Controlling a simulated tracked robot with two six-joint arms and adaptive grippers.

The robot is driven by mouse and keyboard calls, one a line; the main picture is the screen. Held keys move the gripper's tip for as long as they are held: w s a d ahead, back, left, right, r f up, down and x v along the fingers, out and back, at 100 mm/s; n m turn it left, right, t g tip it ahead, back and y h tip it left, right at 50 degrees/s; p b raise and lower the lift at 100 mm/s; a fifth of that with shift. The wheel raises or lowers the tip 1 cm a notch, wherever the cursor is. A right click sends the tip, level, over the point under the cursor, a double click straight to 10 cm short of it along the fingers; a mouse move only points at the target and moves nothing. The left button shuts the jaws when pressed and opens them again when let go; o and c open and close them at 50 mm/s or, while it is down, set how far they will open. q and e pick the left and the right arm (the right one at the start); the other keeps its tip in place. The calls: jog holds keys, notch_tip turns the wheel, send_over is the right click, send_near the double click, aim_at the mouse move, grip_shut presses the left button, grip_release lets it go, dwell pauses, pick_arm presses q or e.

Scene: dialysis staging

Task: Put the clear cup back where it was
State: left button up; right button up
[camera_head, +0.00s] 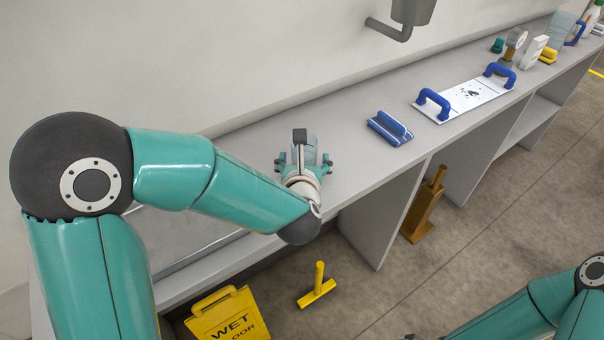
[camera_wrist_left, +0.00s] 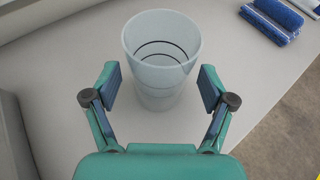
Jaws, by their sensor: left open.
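The clear cup (camera_wrist_left: 160,62) stands upright on the grey counter (camera_wrist_left: 70,80) in the left wrist view, open end up, with dark rings showing inside it. In the head view the cup (camera_head: 311,146) is mostly hidden behind my left gripper (camera_head: 304,163). My left gripper is open, and in the wrist view its two fingers (camera_wrist_left: 160,92) lie to the left and right of the cup's lower part. There is a visible gap on each side, so neither pad touches the cup.
Several bottles and items crowd the far end. A yellow wet-floor sign (camera_head: 226,314) stands below.

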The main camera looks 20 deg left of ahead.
pick_arm(q)
jog(key=b+v, duration=0.1)
jog(key=v, duration=1)
